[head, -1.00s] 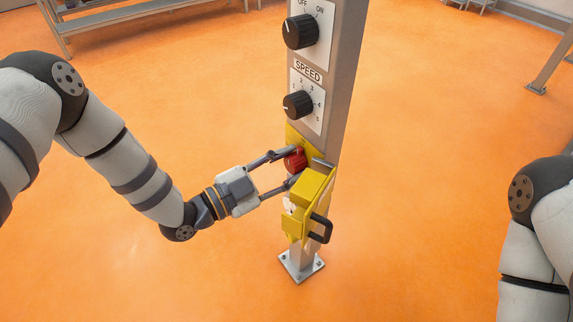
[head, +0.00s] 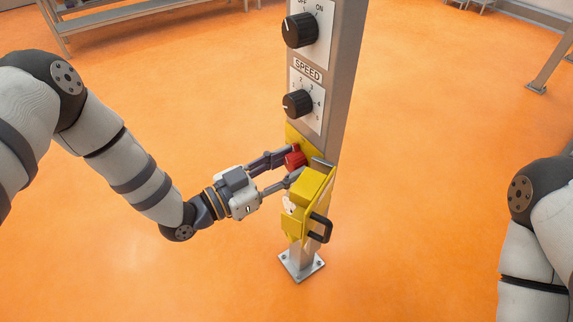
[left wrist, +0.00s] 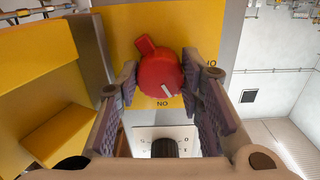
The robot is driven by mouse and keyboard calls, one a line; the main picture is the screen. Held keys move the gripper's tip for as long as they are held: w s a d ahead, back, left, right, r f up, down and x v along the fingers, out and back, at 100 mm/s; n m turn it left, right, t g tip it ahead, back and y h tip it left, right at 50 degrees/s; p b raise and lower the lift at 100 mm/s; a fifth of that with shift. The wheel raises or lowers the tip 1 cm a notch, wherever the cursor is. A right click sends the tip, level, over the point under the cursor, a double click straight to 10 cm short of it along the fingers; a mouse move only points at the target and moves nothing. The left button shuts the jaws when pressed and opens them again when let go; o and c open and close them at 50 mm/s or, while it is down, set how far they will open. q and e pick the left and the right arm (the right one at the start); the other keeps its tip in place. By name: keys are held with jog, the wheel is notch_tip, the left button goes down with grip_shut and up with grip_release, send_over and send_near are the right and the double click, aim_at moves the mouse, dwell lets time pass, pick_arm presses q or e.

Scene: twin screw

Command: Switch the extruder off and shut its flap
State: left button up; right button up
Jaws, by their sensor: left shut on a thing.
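A red knob (head: 294,160) sits on a yellow plate (head: 291,134) on the post. In the left wrist view the knob (left wrist: 160,74) has a white mark pointing down and slightly right, close to lettering that reads "NO" in that picture. My left gripper (head: 290,163) is shut on the red knob, with one finger on each side. The yellow flap (head: 313,187), with a black handle (head: 320,228), stands open, hanging below and right of the knob. In the left wrist view the flap (left wrist: 40,60) fills the left side. My right gripper is out of view.
Above on the grey post (head: 345,70) are a black OFF/ON knob (head: 299,31) and a black SPEED knob (head: 297,103). The post stands on a bolted base plate (head: 301,265). The orange floor around it is clear. A metal rack (head: 130,22) stands at the back left.

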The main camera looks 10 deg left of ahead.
pick_arm(q)
jog(key=n, duration=0.6)
jog(key=shift+r+n+b, duration=0.1)
jog(key=shift+n+b, duration=0.2)
jog(key=n, duration=0.5)
jog(key=shift+w+b, duration=0.1)
jog(key=shift+b, duration=0.25)
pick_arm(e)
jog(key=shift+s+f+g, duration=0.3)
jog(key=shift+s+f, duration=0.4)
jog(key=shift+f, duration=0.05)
pick_arm(q)
jog(key=shift+r, duration=0.1)
jog(key=o, duration=1.2)
jog(key=shift+c, duration=0.2)
jog(key=v, duration=1.2)
